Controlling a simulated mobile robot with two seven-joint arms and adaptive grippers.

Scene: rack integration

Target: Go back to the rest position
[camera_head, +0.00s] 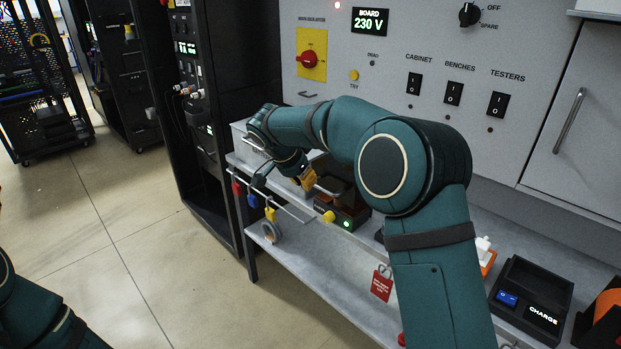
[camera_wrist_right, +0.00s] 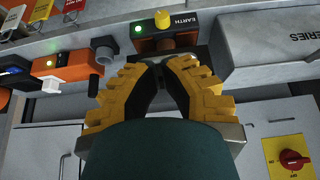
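My right arm reaches in from the lower right of the head view, and its yellow-fingered right gripper (camera_head: 306,179) hangs over the bench shelf. The right wrist view shows the two yellow fingers (camera_wrist_right: 157,66) with their dark pads meeting at the tips. I see nothing held between them. The tips are close to a dark box marked EARTH (camera_wrist_right: 184,26) with a yellow knob and a green light. In the head view that box (camera_head: 352,213) is below and right of the gripper. Part of my left arm shows at the lower left; its gripper is out of view.
The bench shelf (camera_head: 330,270) carries a black charger (camera_head: 532,300) on the right. Padlocks and tags hang from a rail (camera_head: 272,203) at its left edge. A switch panel (camera_head: 430,50) stands behind. Black racks (camera_head: 40,80) stand at the left beyond open floor.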

